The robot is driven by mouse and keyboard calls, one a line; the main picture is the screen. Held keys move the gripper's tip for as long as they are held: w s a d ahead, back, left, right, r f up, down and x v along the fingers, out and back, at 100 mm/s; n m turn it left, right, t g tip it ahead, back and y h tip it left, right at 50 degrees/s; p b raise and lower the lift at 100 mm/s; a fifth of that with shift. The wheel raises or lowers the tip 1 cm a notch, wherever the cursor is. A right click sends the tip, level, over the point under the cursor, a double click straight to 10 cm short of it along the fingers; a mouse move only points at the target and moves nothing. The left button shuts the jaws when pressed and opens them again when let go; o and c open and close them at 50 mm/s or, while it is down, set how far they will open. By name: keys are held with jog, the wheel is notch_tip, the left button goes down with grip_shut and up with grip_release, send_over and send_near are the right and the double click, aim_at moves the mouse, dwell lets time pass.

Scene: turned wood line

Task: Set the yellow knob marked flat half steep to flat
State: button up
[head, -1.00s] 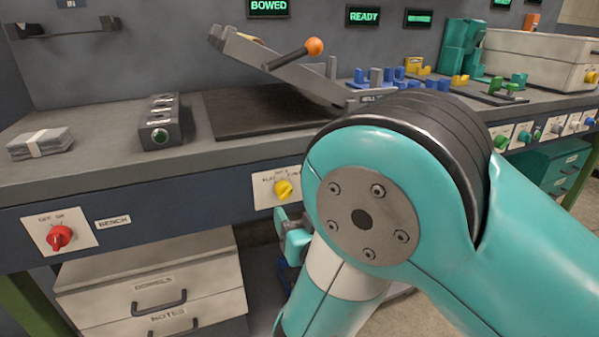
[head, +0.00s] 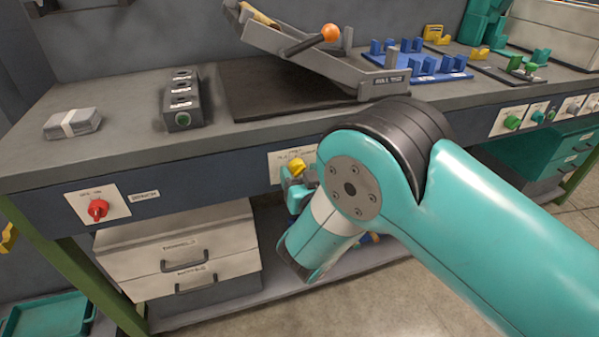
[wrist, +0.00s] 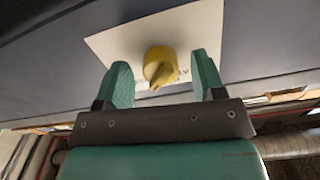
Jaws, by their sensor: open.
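The yellow knob (head: 296,167) sits on a pale label plate (head: 277,160) on the dark front of the bench. In the wrist view the knob (wrist: 159,67) lies between the two teal fingers of my gripper (wrist: 160,80), which is open. The fingers stand on either side of the knob, with gaps visible. The knob's pointed ridge faces down in the wrist view. Most of the plate's lettering is hidden or too blurred to read. In the head view my gripper (head: 298,187) is just below the knob, partly hidden by my arm.
A red knob (head: 97,210) is on the bench front at left, above a drawer unit (head: 180,250). A tilted grey ramp with an orange ball handle (head: 330,33) stands on the bench top. Green knobs (head: 512,122) are at right.

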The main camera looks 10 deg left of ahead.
jog(key=c, duration=0.9)
jog(key=shift+n, duration=0.4)
jog(key=n+b, duration=0.2)
jog(key=n, duration=0.6)
jog(key=shift+d+b, duration=0.1)
jog(key=shift+b, duration=0.25)
jog(key=n, duration=0.4)
jog(key=shift+r+n, duration=0.15)
jog(key=shift+n, duration=0.15)
jog(key=shift+n+p, duration=0.7)
jog(key=shift+n, duration=1.6)
